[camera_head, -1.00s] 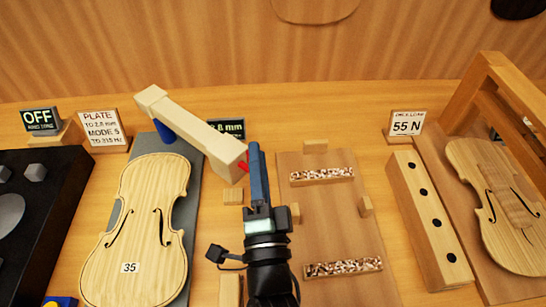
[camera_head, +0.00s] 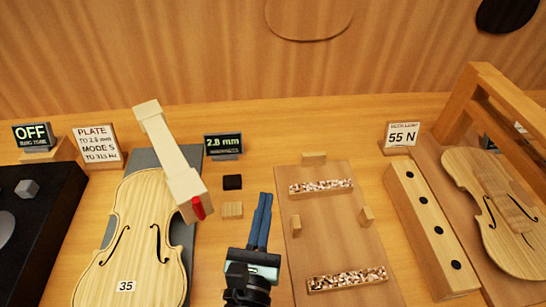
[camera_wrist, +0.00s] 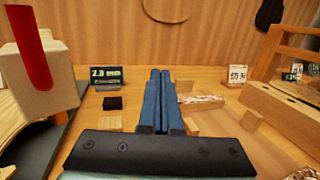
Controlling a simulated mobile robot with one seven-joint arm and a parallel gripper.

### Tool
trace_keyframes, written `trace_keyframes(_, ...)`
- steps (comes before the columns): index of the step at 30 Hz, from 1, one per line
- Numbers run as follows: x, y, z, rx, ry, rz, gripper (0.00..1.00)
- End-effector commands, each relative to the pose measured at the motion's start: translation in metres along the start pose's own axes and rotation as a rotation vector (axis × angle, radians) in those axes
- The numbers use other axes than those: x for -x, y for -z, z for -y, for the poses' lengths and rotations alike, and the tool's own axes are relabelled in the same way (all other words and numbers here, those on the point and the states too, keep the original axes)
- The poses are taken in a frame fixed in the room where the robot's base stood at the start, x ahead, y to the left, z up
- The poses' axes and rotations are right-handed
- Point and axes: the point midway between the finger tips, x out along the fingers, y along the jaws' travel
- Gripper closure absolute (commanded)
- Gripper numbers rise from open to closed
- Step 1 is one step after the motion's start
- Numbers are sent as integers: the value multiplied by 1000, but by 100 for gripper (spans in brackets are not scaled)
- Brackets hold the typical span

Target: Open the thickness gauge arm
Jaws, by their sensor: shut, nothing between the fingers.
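The thickness gauge arm (camera_head: 166,150) is a cream-coloured beam with a red tip (camera_head: 198,208) at its near end. It reaches from the back of a grey base (camera_head: 190,160) over the upper right part of the violin plate (camera_head: 135,235) marked 35. In the wrist view the arm's end (camera_wrist: 42,75) and its red tip (camera_wrist: 28,35) stand large at the left. My gripper (camera_head: 262,200) has blue fingers and is shut and empty, to the right of the arm and apart from it. The fingers (camera_wrist: 160,85) also show together in the wrist view.
A wooden board (camera_head: 330,225) with speckled strips lies right of my gripper. A holed wooden bar (camera_head: 430,225) and a second violin body (camera_head: 495,205) are farther right.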

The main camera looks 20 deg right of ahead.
Motion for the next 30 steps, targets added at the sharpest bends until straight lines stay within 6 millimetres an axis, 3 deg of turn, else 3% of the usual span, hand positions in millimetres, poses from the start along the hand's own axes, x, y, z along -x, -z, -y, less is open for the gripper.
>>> trace_keyframes(9,-62,-3,1,4,2,3,100)
trace_keyframes(15,-88,-2,1,4,1,2,100)
trace_keyframes(21,-99,0,1,3,1,1,100)
trace_keyframes(30,-100,0,1,3,1,0,100)
